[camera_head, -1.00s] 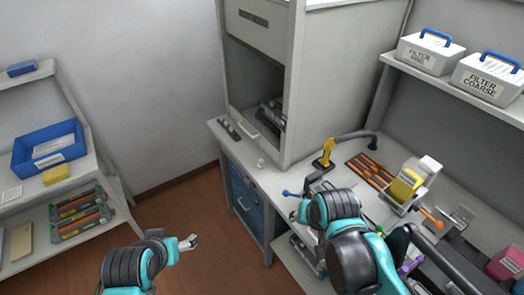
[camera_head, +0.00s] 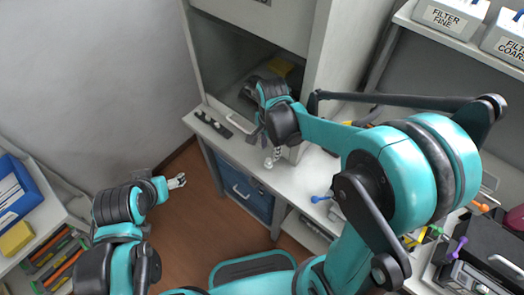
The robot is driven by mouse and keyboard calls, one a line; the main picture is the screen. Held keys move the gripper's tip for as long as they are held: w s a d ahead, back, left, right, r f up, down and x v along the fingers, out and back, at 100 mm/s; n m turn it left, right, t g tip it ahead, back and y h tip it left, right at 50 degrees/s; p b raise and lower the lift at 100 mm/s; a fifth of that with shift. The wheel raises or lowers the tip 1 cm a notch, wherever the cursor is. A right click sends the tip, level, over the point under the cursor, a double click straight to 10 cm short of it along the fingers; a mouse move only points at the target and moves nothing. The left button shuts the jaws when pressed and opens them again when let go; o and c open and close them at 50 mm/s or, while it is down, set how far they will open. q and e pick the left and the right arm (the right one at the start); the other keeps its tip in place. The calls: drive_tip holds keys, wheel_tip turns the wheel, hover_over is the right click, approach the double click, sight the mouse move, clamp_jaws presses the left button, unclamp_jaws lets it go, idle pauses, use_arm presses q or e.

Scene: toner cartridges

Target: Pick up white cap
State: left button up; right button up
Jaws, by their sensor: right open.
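The white cap (camera_head: 268,164) is a small pale piece on the light bench top, near its front edge and in front of the tall cabinet. My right gripper (camera_head: 273,153) points down just above and behind it, partly hidden by my dark wrist. Its jaws are open; whether they touch the cap cannot be made out. My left gripper (camera_head: 177,181) hangs over the floor at left, away from the bench, and its finger gap is too small to judge.
The tall cabinet (camera_head: 322,75) stands open close behind my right wrist. A dark strip (camera_head: 212,124) lies left of the cap, and a blue-tipped tool (camera_head: 320,198) lies to its right. A blue drawer (camera_head: 240,187) is below. Shelves with a blue bin (camera_head: 14,193) stand at left.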

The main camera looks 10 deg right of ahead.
sight(268, 160)
drive_tip(key=shift+w+a+f, duration=0.1)
drive_tip(key=shift+f, duration=0.1)
wheel_tip(268, 160, down, 3)
drive_tip(key=shift+r+b, duration=0.2)
drive_tip(key=shift+b, duration=0.4)
wheel_tip(268, 160, down, 5)
drive_tip(key=shift+w+b, duration=0.15)
drive_tip(key=shift+b, duration=0.9)
drive_tip(key=c, duration=0.9)
